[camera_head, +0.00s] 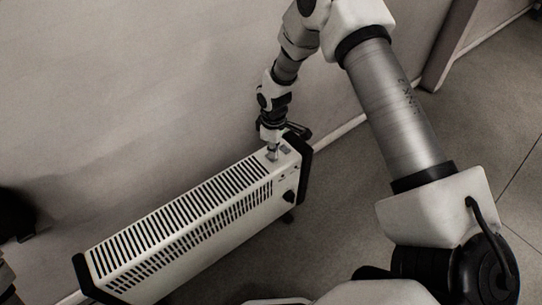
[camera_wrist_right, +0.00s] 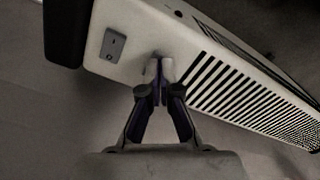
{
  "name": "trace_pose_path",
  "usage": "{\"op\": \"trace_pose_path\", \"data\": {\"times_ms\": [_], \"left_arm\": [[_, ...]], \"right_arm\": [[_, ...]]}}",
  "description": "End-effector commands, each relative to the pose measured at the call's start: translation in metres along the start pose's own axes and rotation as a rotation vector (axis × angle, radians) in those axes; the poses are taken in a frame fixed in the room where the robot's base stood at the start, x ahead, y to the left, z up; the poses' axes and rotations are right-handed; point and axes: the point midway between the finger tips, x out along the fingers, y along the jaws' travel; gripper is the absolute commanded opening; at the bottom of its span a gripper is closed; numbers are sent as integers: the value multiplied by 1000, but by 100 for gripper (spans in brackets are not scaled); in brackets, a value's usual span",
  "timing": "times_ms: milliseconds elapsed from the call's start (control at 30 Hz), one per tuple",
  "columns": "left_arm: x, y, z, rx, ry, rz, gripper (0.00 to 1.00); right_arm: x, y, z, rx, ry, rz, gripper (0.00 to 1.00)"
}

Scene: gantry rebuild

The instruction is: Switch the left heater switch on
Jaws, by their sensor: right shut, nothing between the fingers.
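The white heater (camera_head: 205,250) stands along the wall, with black slats on top and front. My right gripper (camera_head: 271,156) is shut and empty, pointing down at the heater's top near its right end. In the right wrist view, the shut fingertips (camera_wrist_right: 158,80) are at the top panel between a grey rocker switch (camera_wrist_right: 113,46) and the slats. That switch also shows just right of the fingers in the head view (camera_head: 285,149). The panel spot behind the fingertips is hidden, so I cannot tell whether they touch a left switch. My left gripper is not visible.
Black end caps close the heater at its right (camera_head: 304,160) and left (camera_head: 82,276) ends. Open floor (camera_head: 330,220) lies in front and to the right.

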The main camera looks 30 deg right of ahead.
Motion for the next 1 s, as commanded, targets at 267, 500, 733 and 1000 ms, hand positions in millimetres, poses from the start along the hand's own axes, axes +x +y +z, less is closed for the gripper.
{"op": "trace_pose_path", "data": {"times_ms": [267,500,733,1000], "left_arm": [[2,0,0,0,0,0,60],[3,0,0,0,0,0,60],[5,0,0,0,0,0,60],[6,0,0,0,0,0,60]], "right_arm": [[4,0,0,0,0,0,0],[8,0,0,0,0,0,0],[12,0,0,0,-1,0,0],[16,0,0,0,-1,0,0]]}}
